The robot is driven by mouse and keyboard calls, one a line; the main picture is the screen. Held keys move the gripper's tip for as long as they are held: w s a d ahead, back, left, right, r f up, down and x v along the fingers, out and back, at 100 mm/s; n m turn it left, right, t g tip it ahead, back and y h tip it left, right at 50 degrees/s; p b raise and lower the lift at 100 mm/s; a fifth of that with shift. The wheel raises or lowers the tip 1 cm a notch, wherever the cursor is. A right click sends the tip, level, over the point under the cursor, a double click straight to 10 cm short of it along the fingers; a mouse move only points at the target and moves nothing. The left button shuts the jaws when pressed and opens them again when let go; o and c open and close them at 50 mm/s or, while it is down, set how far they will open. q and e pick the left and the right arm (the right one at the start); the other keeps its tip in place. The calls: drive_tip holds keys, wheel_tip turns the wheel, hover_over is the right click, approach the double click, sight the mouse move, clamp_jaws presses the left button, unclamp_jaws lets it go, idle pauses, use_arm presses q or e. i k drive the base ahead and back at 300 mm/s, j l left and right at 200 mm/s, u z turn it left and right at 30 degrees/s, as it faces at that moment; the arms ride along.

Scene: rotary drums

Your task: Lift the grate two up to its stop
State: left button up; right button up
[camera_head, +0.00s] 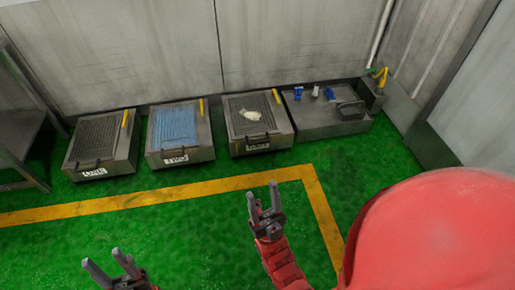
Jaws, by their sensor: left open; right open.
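Three low grey boxes with slatted grates stand along the back wall. Grate two (172,125) is on the middle box, whose front label (175,158) seems to read TWO. Its top looks covered by something blue, and a dark handle sits at its front edge above the label. The grate lies flat on its box. My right gripper (261,190) is open and empty over the green floor, in front of the right box and apart from it. My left gripper (103,259) is open and empty at the lower left, well short of the boxes.
The left grate (98,134) is bare, and the right grate (248,112) bears a pale lump. A grey bench unit (310,122) with small blue and white items stands further right. A metal table (20,125) is at far left. Green floor ahead is clear, with yellow lines.

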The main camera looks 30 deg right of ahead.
sight(170, 111)
drive_tip(key=i+j, duration=0.3)
drive_tip(key=i, duration=0.15)
drive_tip(key=i+j, duration=0.3)
drive_tip(key=i, duration=0.15)
